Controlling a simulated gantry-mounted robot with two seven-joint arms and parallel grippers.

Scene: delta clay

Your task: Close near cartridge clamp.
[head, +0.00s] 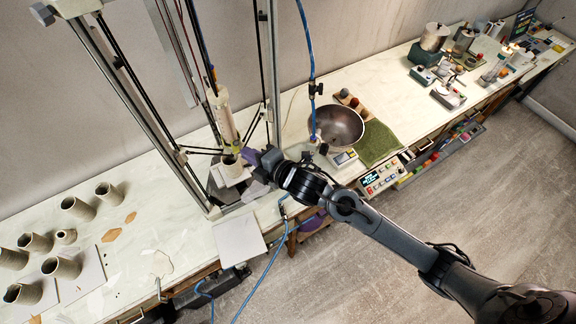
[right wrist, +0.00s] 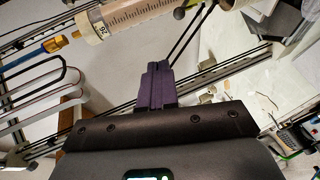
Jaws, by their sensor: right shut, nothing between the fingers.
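The clay cartridge (head: 222,115) hangs upright inside the tall delta frame in the head view. In the right wrist view the cartridge (right wrist: 140,14) is a clear tube with marks and beige contents, crossing the top of the picture, with a brass fitting and blue hose at its left end. My right gripper (right wrist: 157,72) has purple fingers, shut and empty, pointing toward the cartridge with a visible gap in that view. In the head view the right gripper (head: 250,157) is beside the lower cartridge. I cannot make out the clamp or its state. My left gripper is not in view.
The delta frame's metal posts (head: 272,60) and thin black rods surround the cartridge closely. A blue hose (head: 309,50) hangs to the right of the frame. A steel bowl (head: 338,126) and green cloth (head: 378,144) lie further right. Several clay cups (head: 78,208) stand at left.

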